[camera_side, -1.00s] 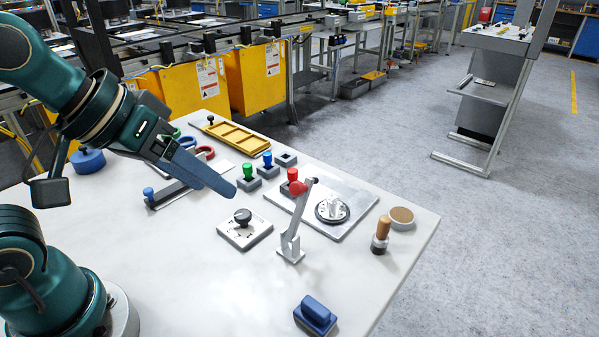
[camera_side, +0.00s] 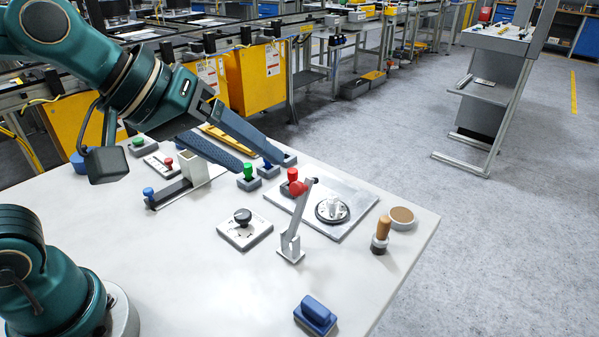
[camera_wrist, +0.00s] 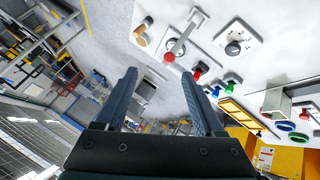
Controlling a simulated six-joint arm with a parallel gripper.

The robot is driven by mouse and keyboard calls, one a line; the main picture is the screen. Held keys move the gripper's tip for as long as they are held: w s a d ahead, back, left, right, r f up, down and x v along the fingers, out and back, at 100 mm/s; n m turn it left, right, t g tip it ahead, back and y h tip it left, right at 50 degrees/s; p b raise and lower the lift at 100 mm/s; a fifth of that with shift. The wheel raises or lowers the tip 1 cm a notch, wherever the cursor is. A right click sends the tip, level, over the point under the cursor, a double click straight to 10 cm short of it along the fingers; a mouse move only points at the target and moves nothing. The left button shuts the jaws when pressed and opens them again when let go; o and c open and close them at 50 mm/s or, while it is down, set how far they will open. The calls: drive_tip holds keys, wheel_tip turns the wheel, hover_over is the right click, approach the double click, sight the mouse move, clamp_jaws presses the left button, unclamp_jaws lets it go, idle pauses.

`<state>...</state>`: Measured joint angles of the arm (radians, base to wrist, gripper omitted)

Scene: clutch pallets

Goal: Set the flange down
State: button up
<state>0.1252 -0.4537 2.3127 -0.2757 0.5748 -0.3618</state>
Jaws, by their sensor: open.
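A silver round stepped part, which looks like the flange (camera_side: 333,207), sits upright on a dark ring on the steel plate (camera_side: 352,229) at the right of the table. The fingers also show spread in the wrist view (camera_wrist: 158,73).
A lever with a red knob (camera_side: 297,188) stands in front of the plate. A black knob panel (camera_side: 244,230), a wooden-handled stamp (camera_side: 381,235), a round tan-topped disc (camera_side: 402,217) and a blue block (camera_side: 315,314) stand nearby.

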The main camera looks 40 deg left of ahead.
drive_tip(key=w+d+r+n+t+h, duration=0.1)
drive_tip(key=w+d+r+n+t, duration=0.1)
drive_tip(key=w+d+n, duration=0.35)
drive_tip(key=w+d+r+n+t, duration=0.2)
drive_tip(key=w+n, duration=0.4)
drive_tip(key=w, duration=0.3)
drive_tip(key=w+d+f+n+t+y, duration=0.2)
drive_tip(key=w+f+n, duration=0.1)
drive_tip(key=w+n, duration=0.55)
drive_tip(key=n+g+y, duration=0.3)
drive_tip(key=n+y, duration=0.5)
drive_tip(key=n, duration=0.8)
hover_over(334, 206)
drive_tip(key=w+d, duration=0.1)
drive_tip(key=d, duration=0.4)
drive_tip(key=f, duration=1.5)
drive_tip(key=shift+w+a, duration=0.2)
drive_tip(key=s+f+n+y, duration=0.1)
drive_tip(key=s+a+f+n+y, duration=0.1)
drive_tip(key=s+a+f+n+g+y, duration=0.1)
drive_tip(key=f, duration=0.1)
drive_tip(key=shift+s+n, duration=0.25)
drive_tip(key=shift+n, duration=0.15)
drive_tip(key=shift+s+a+f, duration=0.1)
drive_tip(key=shift+f, duration=0.05)
drive_tip(key=shift+a+f+n, duration=0.15)
drive_tip(key=shift+a+n, duration=0.15)
drive_tip(key=shift+x, duration=2.25)
drive_tip(key=shift+d, duration=0.1)
clamp_jaws()
